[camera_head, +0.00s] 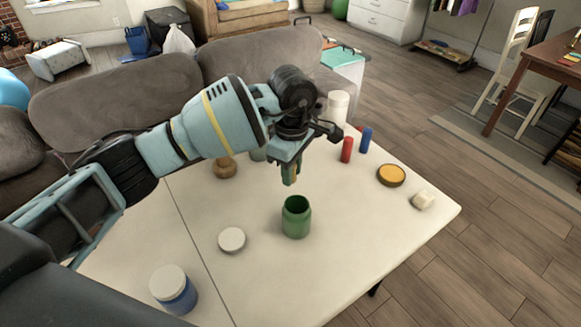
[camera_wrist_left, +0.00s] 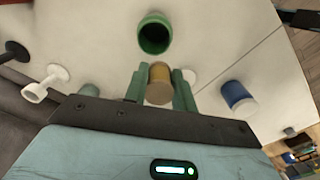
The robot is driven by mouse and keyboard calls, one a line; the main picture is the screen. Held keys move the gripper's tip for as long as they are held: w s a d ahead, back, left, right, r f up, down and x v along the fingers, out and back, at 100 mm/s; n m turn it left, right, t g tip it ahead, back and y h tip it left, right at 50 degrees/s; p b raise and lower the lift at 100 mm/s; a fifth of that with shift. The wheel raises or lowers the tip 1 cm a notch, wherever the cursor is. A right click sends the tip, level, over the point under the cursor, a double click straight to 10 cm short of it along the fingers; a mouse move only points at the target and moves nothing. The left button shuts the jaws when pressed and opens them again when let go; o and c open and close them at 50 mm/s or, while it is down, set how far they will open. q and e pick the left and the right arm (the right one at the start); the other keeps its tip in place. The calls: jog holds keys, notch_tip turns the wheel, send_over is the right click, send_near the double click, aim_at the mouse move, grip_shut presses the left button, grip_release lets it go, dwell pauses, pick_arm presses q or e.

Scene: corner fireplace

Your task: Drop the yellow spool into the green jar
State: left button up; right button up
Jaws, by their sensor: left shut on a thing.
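The green jar (camera_head: 296,222) stands upright and open-topped near the middle of the white table. In the left wrist view the jar (camera_wrist_left: 154,36) shows its open mouth just beyond the fingertips. My left gripper (camera_head: 291,174) is above the jar, pointing down, with its fingertips a little above the rim. In the left wrist view its green fingers (camera_wrist_left: 158,92) are shut on the yellow spool (camera_wrist_left: 158,84), which has a tan end. The spool is mostly hidden by the fingers in the head view. It is apart from the jar. My right gripper is not in view.
A white lid (camera_head: 232,239) and a blue jar with white lid (camera_head: 174,289) are left of the green jar. A red cylinder (camera_head: 347,150), blue cylinder (camera_head: 366,140), orange-topped round container (camera_head: 391,175) and pale block (camera_head: 423,200) are right. A wooden piece (camera_head: 224,168) stands behind.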

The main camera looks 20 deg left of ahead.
pick_arm(q)
jog(key=shift+f, duration=0.15)
notch_tip(320, 180, down, 6)
jog(key=shift+r+b, duration=0.1)
jog(key=shift+b, duration=1)
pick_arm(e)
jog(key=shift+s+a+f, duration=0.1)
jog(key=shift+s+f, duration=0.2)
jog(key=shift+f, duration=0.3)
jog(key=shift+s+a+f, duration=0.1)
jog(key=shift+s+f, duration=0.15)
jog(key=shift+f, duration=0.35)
pick_arm(q)
jog(key=o, duration=0.8)
jog(key=shift+c, duration=0.2)
jog(key=shift+o, duration=1.2)
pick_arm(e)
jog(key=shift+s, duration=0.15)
